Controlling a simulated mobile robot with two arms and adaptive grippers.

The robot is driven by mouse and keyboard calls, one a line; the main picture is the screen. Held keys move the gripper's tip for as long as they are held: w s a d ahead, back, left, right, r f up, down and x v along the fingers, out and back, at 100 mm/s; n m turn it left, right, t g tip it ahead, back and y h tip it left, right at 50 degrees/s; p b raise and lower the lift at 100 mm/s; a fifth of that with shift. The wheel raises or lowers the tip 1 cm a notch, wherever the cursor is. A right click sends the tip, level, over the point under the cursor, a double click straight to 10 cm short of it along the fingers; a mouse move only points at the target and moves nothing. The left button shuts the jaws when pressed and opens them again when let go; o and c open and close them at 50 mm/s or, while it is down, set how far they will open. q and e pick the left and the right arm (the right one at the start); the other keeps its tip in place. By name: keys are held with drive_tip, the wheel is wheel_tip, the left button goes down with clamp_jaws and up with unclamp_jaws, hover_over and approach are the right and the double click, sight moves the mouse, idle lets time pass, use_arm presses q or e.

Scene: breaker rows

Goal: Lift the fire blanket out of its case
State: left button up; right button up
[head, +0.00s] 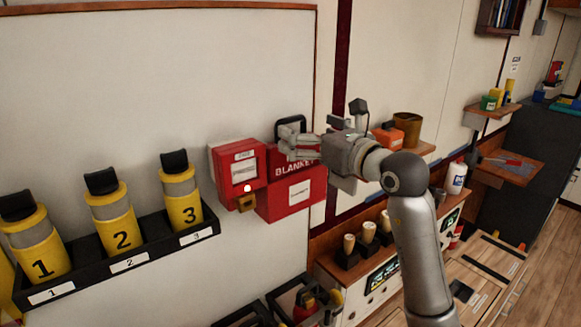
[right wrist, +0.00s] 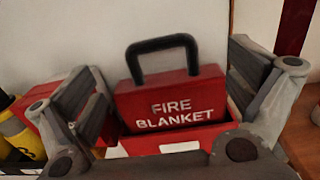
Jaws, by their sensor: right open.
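The fire blanket (head: 292,168) is a red block with white lettering and a black loop handle on top. It sits upright in its red case (head: 288,208), which has a white label and is at the wall panel. In the right wrist view the fire blanket (right wrist: 172,98) stands centred between the fingers, its lower part hidden in the case (right wrist: 150,143). My right gripper (head: 288,144) is open at the blanket's top, with one finger on each side in the right wrist view (right wrist: 168,75). I cannot tell whether the fingers touch it. My left gripper is not in view.
A red box (head: 238,168) with a white label adjoins the case on the left. A black rack (head: 130,262) holds numbered yellow cylinders farther left. A wooden shelf (head: 418,149) with an orange item is behind my right wrist. A control console (head: 375,278) stands below right.

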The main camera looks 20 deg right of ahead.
sight(293, 122)
drive_tip(key=shift+w+a+r, duration=0.1)
drive_tip(key=shift+w+a, duration=0.1)
drive_tip(key=shift+w, duration=0.3)
drive_tip(key=shift+w+a+r+p, duration=0.1)
drive_tip(key=shift+w+r+p, duration=0.15)
drive_tip(key=shift+p, duration=0.3)
drive_tip(key=p+x, duration=0.2)
drive_tip(key=x, duration=0.1)
drive_tip(key=shift+w, duration=0.1)
drive_tip(key=shift+w+a+f, duration=0.1)
drive_tip(key=shift+w+a, duration=0.1)
drive_tip(key=shift+w, duration=0.4)
